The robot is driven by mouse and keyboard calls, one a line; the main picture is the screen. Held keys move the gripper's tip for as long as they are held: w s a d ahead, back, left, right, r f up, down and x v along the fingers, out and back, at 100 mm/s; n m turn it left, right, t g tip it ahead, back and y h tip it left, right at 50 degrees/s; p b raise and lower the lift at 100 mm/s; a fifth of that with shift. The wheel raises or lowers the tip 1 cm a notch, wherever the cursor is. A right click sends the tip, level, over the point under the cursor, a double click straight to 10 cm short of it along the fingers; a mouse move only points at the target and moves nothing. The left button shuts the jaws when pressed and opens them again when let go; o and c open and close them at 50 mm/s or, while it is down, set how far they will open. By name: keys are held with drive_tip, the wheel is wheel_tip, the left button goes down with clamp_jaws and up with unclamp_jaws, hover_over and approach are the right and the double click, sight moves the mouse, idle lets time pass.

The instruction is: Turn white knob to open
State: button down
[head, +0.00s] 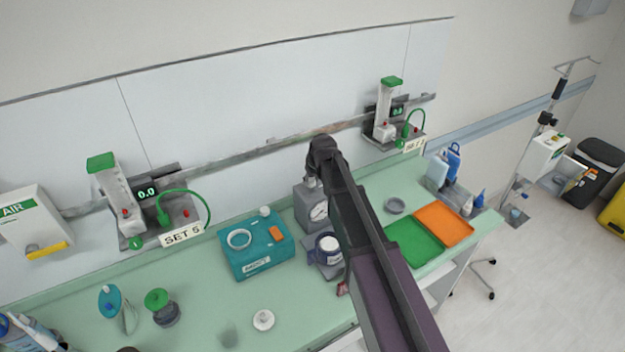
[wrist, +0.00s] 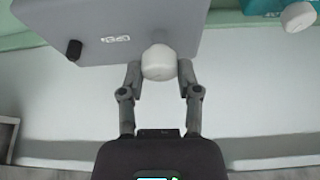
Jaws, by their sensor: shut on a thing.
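The white knob (wrist: 158,62) sits on the edge of a grey box (wrist: 120,22) in the wrist view. My gripper (wrist: 158,72) is shut on it, one finger on each side. An upside-down label, seemingly "OPEN", is on the box left of the knob. A small black knob (wrist: 74,50) sticks out of the box further left. In the head view the grey box (head: 304,213) with a round gauge stands against the back of the counter, partly behind my arm. The held knob and my fingertips cannot be made out there.
A teal box (head: 262,262) with a white ring and another white knob (wrist: 298,16) stands left of the grey box. A dark blue holder with a white jar (head: 330,248) is in front. Green (head: 413,250) and orange (head: 444,223) trays lie right. A wall rail runs behind.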

drive_tip(key=m, duration=0.2)
drive_tip(key=m+h, duration=0.1)
drive_tip(key=m, duration=0.1)
drive_tip(key=shift+w+a+t+h, duration=0.1)
drive_tip(key=shift+t+h, duration=0.2)
drive_tip(key=m+h, duration=0.1)
drive_tip(key=m, duration=0.3)
drive_tip(key=shift+h, duration=0.3)
drive_tip(key=shift+m, duration=0.3)
drive_tip(key=shift+c, duration=1.5)
unclamp_jaws()
drive_tip(key=shift+s+f, duration=0.1)
drive_tip(key=shift+s, duration=0.1)
